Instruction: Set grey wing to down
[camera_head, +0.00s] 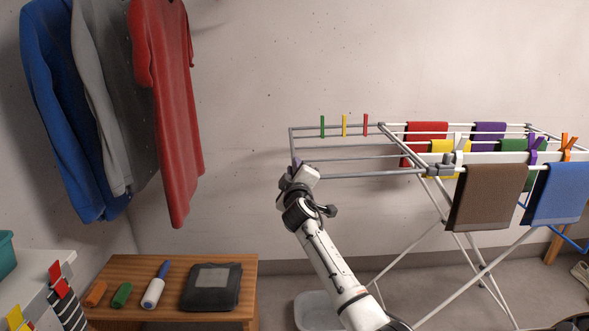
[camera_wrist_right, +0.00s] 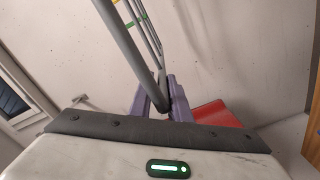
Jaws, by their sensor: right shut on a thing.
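The grey wing (camera_head: 355,175) is the grey-railed left end of the white drying rack (camera_head: 492,157). It stands out about level with the rack top. Red, yellow and green clothespins sit on its far rail. My right gripper (camera_head: 296,164) is at the wing's near left corner. In the right wrist view its purple fingers (camera_wrist_right: 165,98) are shut on a grey bar of the wing (camera_wrist_right: 128,50). The grey hinge (camera_head: 440,169) joins the wing to the rack. My left gripper is not in view.
Brown (camera_head: 484,197) and blue (camera_head: 558,193) towels hang on the rack's near side. A wooden bench (camera_head: 225,312) with small items stands at lower left. A pale bin (camera_head: 314,312) sits on the floor below my right arm. Clothes hang at upper left.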

